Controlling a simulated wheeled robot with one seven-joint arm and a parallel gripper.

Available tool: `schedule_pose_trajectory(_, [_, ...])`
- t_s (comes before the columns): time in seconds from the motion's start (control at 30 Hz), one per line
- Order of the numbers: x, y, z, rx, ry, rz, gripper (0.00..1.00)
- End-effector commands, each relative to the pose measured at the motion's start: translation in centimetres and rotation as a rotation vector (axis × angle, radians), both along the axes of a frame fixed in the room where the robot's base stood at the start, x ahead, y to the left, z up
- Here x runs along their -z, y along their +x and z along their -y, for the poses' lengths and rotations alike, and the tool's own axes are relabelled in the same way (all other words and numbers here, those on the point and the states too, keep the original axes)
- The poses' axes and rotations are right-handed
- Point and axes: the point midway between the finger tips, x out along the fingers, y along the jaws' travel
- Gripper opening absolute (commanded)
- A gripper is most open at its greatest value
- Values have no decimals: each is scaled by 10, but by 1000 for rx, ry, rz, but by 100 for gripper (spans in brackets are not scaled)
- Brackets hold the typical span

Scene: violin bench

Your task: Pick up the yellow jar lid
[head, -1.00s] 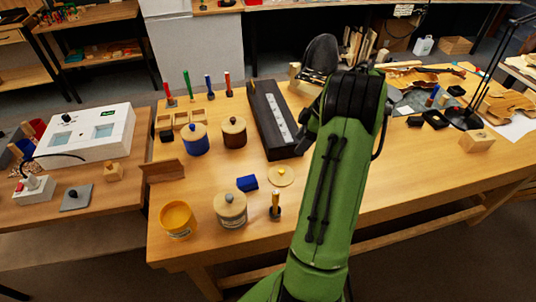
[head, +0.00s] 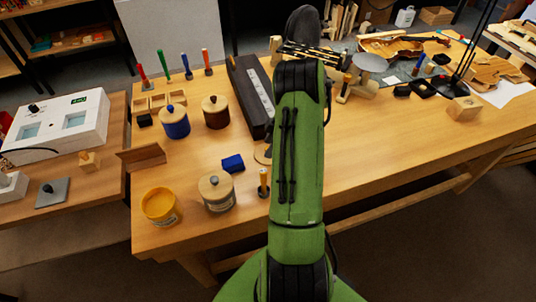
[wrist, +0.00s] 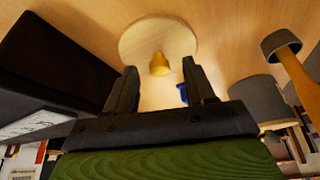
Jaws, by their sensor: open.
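The yellow jar lid is a pale wooden disc with a yellow knob. In the head view only the left edge of the lid (head: 261,154) shows beside my green arm, which covers the rest. In the wrist view the lid (wrist: 150,35) lies on the bench top beyond my fingertips, its yellow knob (wrist: 159,66) in line with the gap. My gripper (wrist: 160,80) is open, with nothing held between its two dark fingers. In the head view my gripper is hidden behind my arm.
Near the lid are a blue block (head: 233,163), a lidded jar (head: 217,193), an open yellow jar (head: 160,206) and a small wooden-handled tool (head: 264,183). A long dark case (head: 250,95) lies behind. Bare bench top spreads right of my arm.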

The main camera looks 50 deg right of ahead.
Motion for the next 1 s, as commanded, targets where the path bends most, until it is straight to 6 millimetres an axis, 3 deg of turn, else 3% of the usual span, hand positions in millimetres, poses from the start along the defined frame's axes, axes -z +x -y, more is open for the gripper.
schedule_pose_trajectory(0.27, [8,2,-2,2,-2,0,54])
schedule_pose_trajectory(0.63, [8,2,-2,1,-1,1,0])
schedule_pose_trajectory(0.87, [7,2,-2,1,-1,1,0])
schedule_pose_trajectory(1.0, [-12,3,-1,0,-5,4,0])
